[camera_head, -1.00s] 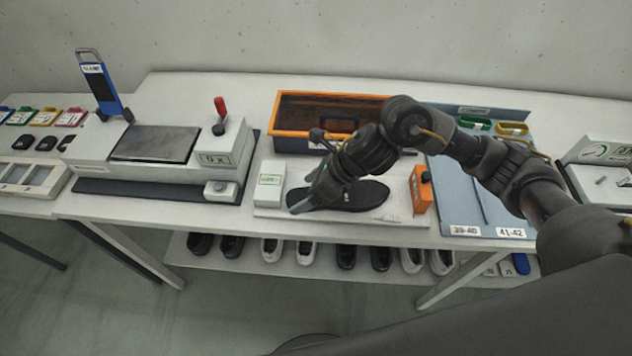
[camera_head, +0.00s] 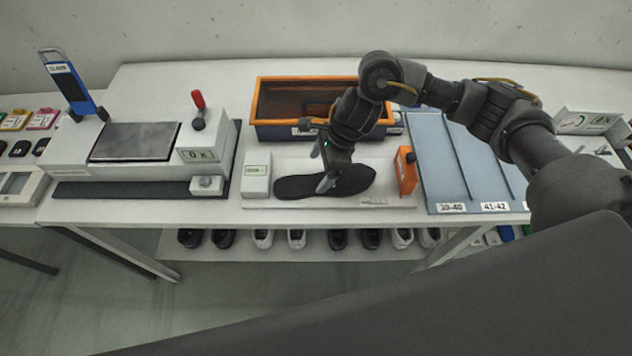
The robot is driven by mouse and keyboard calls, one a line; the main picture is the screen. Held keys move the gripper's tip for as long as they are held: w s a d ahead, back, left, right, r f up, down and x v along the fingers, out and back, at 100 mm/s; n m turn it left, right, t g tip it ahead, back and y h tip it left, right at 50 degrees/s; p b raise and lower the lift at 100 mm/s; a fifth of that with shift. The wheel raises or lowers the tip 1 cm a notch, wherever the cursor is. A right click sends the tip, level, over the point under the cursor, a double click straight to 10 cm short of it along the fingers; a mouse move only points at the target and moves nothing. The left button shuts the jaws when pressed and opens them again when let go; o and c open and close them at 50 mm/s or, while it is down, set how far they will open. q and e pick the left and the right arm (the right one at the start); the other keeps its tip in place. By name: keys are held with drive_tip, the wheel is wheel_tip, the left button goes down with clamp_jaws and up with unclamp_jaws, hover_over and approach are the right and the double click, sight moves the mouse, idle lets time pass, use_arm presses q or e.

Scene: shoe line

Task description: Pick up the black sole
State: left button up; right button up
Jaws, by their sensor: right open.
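The black sole (camera_head: 298,187) lies flat on a white board (camera_head: 300,202) on the table, between a white box and an orange block. My right gripper (camera_head: 321,168) is over the middle of the sole, pointing down, with its fingers apart. One fingertip shows against the sole near its middle; I cannot tell whether it touches. The gripper and wrist hide part of the sole's far edge. My left gripper is not in view.
A white box (camera_head: 257,180) stands left of the sole and an orange block (camera_head: 405,171) right of it. An orange-rimmed bin (camera_head: 262,131) is behind. A press machine (camera_head: 137,158) stands left, a blue-grey tray (camera_head: 440,160) right. Several shoes sit on the shelf below.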

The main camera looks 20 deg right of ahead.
sight(310, 184)
drive_tip(key=shift+s+f+p, duration=0.15)
drive_tip(key=shift+p, duration=0.2)
drive_tip(key=x, duration=0.1)
drive_tip(key=p+x, duration=0.1)
drive_tip(key=x, duration=0.1)
drive_tip(key=p+x, duration=0.1)
drive_tip(key=shift+s+a+f, duration=0.2)
drive_tip(key=shift+s, duration=0.05)
drive_tip(key=shift+f, duration=0.2)
drive_tip(key=c, duration=1.3)
drive_tip(key=shift+w+r, duration=0.1)
